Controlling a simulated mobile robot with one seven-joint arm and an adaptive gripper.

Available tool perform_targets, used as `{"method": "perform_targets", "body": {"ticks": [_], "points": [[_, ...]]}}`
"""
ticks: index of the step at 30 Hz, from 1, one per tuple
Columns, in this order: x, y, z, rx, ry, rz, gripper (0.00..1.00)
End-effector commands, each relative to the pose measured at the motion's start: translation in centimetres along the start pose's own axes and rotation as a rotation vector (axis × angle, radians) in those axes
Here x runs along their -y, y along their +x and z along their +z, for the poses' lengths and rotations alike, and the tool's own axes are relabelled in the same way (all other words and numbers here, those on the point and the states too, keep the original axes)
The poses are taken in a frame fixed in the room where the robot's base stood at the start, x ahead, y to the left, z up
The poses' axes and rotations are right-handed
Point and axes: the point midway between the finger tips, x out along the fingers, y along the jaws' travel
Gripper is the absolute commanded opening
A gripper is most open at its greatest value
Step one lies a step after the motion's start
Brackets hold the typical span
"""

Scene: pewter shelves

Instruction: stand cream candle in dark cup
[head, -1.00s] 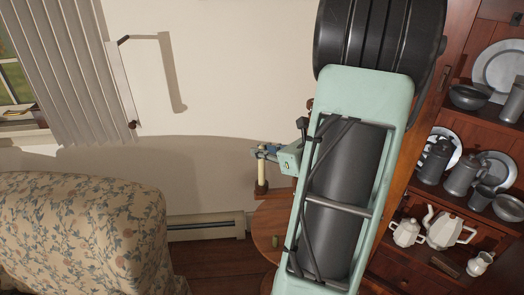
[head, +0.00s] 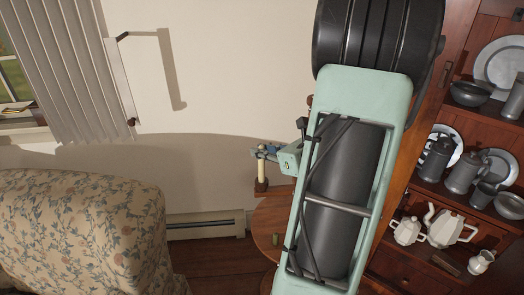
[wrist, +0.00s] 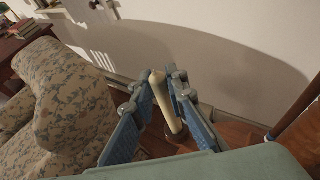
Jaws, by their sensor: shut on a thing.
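The cream candle (head: 262,172) is upright in my gripper (head: 263,151), which is shut on its upper part. It also shows in the wrist view (wrist: 160,92) between the two blue-padded fingers (wrist: 157,103). The dark cup (head: 261,186) is directly under the candle in the head view, at the left edge of the round wooden table. The candle's lower end meets the cup's top there; I cannot tell how deep it sits inside.
A floral armchair (head: 85,235) stands at left. A wooden hutch (head: 448,150) with pewter and white pots is at right. A baseboard heater (head: 205,226) runs along the wall.

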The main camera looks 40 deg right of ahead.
Motion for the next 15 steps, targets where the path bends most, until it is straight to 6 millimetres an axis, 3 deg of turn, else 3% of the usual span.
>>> {"method": "perform_targets", "body": {"ticks": [5, 6, 9, 11, 15], "points": [[0.0, 0.0, 0.02, 0.0, 0.0, 0.0, 0.0], [0.0, 0.0, 0.02, 0.0, 0.0, 0.0, 0.16], [0.0, 0.0, 0.02, 0.0, 0.0, 0.0, 0.27], [0.0, 0.0, 0.02, 0.0, 0.0, 0.0, 0.34], [0.0, 0.0, 0.02, 0.0, 0.0, 0.0, 0.34]]}}
